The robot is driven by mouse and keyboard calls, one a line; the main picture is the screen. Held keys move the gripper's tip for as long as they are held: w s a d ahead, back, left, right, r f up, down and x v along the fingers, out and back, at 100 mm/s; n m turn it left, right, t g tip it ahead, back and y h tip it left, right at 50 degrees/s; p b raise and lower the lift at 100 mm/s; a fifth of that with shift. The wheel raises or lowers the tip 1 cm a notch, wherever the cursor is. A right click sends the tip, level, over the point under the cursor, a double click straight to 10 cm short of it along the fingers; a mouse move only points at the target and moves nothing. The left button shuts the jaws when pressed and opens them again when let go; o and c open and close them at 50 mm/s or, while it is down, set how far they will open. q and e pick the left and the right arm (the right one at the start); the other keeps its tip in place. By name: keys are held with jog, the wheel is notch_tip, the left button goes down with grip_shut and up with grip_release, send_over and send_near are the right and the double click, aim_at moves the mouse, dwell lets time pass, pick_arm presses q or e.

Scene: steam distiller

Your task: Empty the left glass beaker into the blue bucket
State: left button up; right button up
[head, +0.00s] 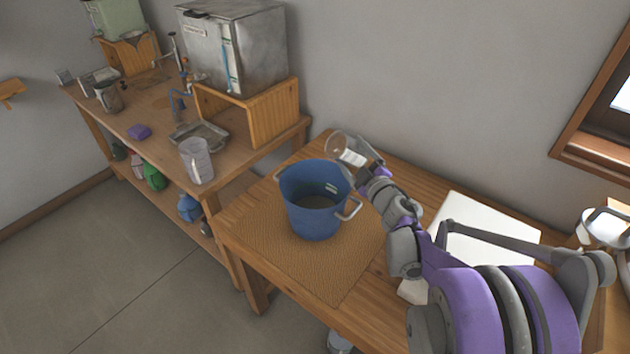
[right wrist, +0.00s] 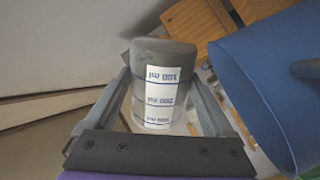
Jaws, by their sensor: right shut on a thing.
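My right gripper (head: 366,170) is shut on a clear glass beaker (head: 351,158) with a white label. The beaker is tilted well over, just behind the far right rim of the blue bucket (head: 312,218). In the right wrist view the beaker (right wrist: 163,98) sits between the two fingers, with ml marks on its label. The bucket's blue wall (right wrist: 270,85) is close on the right there. The bucket stands upright on a woven mat (head: 265,245); its bottom looks grey-brown inside. I cannot tell how much liquid the beaker holds. My left gripper is not in view.
A clear jug (head: 197,162) stands at the near edge of the left workbench, beside a metal tray (head: 198,135). A steel box (head: 235,45) sits on a wooden stand behind. A white board (head: 480,237) lies right of the bucket. The mat's front is clear.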

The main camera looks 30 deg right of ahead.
jog(key=shift+s+n, duration=0.1)
jog(key=shift+n, duration=0.3)
jog(key=shift+f+n, duration=0.2)
jog(key=shift+n, duration=0.1)
jog(key=shift+f+n+p, duration=0.1)
jog(key=shift+n+p, duration=0.2)
jog(key=shift+n, duration=0.2)
jog(key=shift+a+r+n+p, duration=0.15)
jog(key=shift+r+n+p, duration=0.35)
jog(key=shift+n+p, duration=0.3)
jog(key=shift+a+f+n, duration=0.15)
jog(key=shift+a+n, duration=0.1)
jog(key=shift+n, duration=0.05)
jog(key=shift+a+f+n, duration=0.15)
jog(key=shift+a+n, duration=0.55)
jog(key=shift+a, duration=0.1)
jog(key=shift+w+r+n, duration=0.25)
jog(key=shift+n, duration=0.15)
